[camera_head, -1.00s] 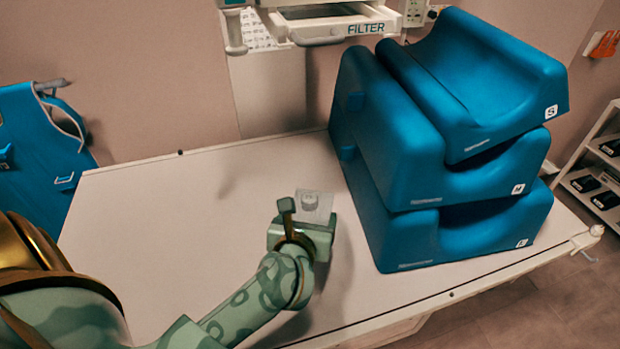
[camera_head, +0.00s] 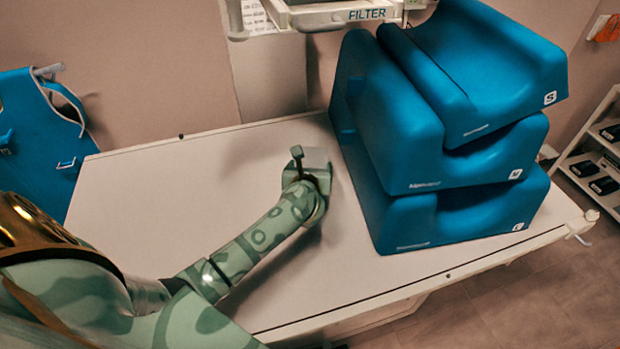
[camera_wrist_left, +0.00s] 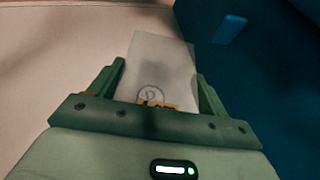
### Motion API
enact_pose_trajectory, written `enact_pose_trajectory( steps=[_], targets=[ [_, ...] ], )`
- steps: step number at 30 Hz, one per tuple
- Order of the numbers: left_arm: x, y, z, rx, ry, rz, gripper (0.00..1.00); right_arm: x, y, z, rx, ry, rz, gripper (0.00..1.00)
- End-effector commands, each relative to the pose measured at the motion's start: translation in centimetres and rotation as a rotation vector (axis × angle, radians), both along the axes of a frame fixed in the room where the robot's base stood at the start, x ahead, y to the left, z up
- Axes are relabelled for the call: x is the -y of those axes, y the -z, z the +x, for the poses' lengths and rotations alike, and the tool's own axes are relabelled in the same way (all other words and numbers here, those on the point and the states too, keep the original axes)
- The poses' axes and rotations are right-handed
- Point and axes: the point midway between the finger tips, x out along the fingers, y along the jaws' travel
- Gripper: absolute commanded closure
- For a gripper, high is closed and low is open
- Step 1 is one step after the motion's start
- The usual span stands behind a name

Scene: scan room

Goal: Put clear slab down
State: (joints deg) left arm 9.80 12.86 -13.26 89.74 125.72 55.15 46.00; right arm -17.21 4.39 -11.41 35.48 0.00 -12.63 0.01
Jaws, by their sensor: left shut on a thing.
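The clear slab (camera_wrist_left: 160,65) is a pale see-through plate with a round mark near its lower end. It sits between the two fingers of my left gripper (camera_wrist_left: 158,88) in the left wrist view. In the head view, my left gripper (camera_head: 306,162) is over the white table (camera_head: 200,205), just left of the blue foam stack, and is shut on the slab (camera_head: 316,155). The slab is mostly hidden there by the gripper. I cannot tell whether it touches the table. My right gripper is out of view.
Stacked blue foam supports (camera_head: 445,140) stand close to the right of my left gripper. A filter tray (camera_head: 345,14) hangs above the table's back edge. The table's left side is clear. A blue apron (camera_head: 35,140) hangs at the left. A shelf (camera_head: 600,150) stands at the far right.

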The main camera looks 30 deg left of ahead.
Motion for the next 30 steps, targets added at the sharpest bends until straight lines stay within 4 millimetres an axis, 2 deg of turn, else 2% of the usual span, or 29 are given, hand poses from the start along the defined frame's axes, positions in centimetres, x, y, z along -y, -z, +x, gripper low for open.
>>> enact_pose_trajectory(
  steps=[2, 7, 20, 21, 22, 23, 30],
  targets=[
    [-0.4, 0.8, 0.5, 0.001, 0.0, 0.003, 0.62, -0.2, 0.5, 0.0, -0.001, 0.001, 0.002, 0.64],
    [-0.3, 3.3, 0.4, 0.0, 0.001, 0.002, 0.62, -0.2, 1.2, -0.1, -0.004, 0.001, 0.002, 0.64],
    [-0.3, 3.9, 0.4, 0.002, 0.001, 0.001, 0.62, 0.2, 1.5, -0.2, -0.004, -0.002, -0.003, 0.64],
    [-0.3, 3.9, 0.4, 0.0, 0.0, 0.0, 0.15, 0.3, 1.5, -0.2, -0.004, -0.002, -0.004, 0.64],
    [-0.3, 3.9, 0.4, 0.0, 0.0, 0.0, 0.06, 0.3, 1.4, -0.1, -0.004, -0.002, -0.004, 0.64],
    [-0.3, 3.9, 0.4, 0.0, 0.0, 0.0, 0.01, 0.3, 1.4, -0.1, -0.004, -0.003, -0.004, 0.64],
    [-0.3, 3.9, 0.4, 0.0, 0.0, 0.0, 0.01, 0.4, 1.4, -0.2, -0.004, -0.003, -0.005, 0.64]
  ],
)
